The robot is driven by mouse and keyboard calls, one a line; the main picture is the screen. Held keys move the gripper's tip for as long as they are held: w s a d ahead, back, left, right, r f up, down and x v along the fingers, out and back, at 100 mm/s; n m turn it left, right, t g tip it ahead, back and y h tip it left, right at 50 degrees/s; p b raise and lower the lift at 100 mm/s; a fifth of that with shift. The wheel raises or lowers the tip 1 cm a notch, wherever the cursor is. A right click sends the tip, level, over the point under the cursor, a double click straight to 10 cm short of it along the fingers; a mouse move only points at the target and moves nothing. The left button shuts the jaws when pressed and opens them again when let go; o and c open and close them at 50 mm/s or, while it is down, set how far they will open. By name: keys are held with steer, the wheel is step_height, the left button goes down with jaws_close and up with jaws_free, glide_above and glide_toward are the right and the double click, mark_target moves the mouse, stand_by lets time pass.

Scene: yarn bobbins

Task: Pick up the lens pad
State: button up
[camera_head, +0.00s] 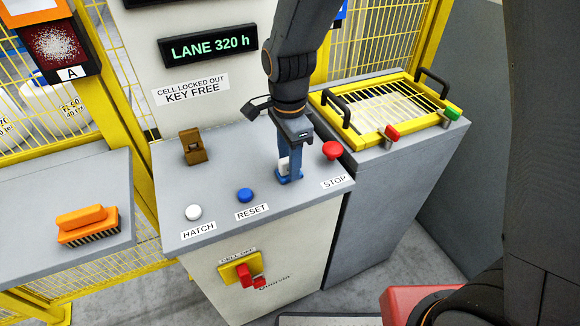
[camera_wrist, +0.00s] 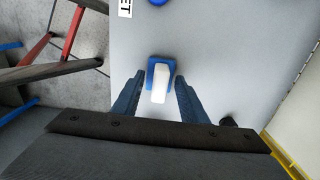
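The lens pad, as I take it, is a small piece with a white upper block and a blue base. It stands on the grey console top, between the RESET and STOP buttons, in the head view (camera_head: 284,166). The wrist view shows it from above (camera_wrist: 160,84). My gripper (camera_head: 289,165) points down over it, and it also shows in the wrist view (camera_wrist: 160,95). The blue fingers are apart, one on each side of the pad, with a visible gap on both sides. The fingers partly hide the pad in the head view.
The console (camera_head: 180,222) carries a white HATCH button (camera_head: 194,212), a blue RESET button (camera_head: 244,195), a red STOP button (camera_head: 332,150) and a brown padlock-like piece (camera_head: 193,146). An orange brush (camera_head: 87,224) lies on the left shelf. A yellow-framed grille (camera_head: 380,107) is at right.

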jaws_close()
steer(key=shift+r, duration=0.15)
step_height(320, 180, up, 9)
steer(key=shift+f+b, duration=0.2)
steer(key=shift+b, duration=0.85)
steer(key=shift+r, duration=0.6)
steer(key=c, duration=0.9)
jaws_free()
jaws_close()
